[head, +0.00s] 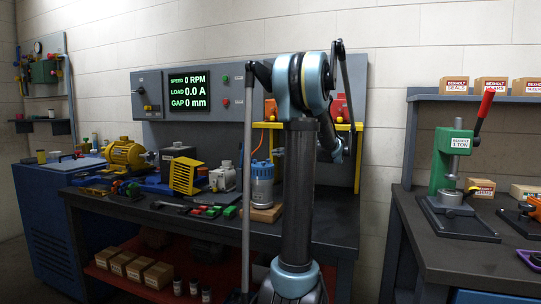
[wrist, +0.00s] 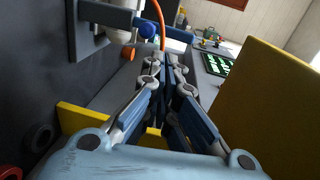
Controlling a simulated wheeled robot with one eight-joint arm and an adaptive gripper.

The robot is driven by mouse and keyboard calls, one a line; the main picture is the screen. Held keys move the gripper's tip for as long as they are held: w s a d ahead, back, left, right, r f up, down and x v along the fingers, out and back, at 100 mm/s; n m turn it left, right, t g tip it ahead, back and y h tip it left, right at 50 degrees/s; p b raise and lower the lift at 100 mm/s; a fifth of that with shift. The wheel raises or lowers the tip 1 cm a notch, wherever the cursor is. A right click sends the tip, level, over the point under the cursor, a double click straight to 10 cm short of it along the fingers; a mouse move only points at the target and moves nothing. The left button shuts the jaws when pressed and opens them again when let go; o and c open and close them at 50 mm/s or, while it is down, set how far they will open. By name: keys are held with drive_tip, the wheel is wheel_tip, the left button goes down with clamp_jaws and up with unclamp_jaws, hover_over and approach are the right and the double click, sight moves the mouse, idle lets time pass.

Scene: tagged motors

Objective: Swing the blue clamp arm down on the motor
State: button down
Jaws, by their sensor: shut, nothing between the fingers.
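In the wrist view a blue bar (wrist: 108,14) runs out from a grey bracket (wrist: 88,38), with a blue knob below it. It looks like the clamp arm, but I cannot be sure. My gripper (wrist: 168,62) is shut and empty, its fingertips close to the bar's far part; I cannot tell whether they touch. In the head view my gripper is hidden behind my own arm. A yellow motor (head: 125,153), a grey motor (head: 222,178) and an upright blue-grey motor (head: 262,185) stand on the bench. I cannot make out which one belongs to the clamp.
The dark bench (head: 180,216) holds a yellow guard (head: 184,177) and small coloured parts along its front. A yellow shelf frame (head: 340,126) stands behind my arm. In the wrist view a yellow panel (wrist: 270,105) fills the right side. A green press (head: 452,160) stands right.

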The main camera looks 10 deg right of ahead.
drive_tip(key=r+x, duration=0.1)
drive_tip(key=x, duration=1.1)
drive_tip(key=shift+a, duration=0.25)
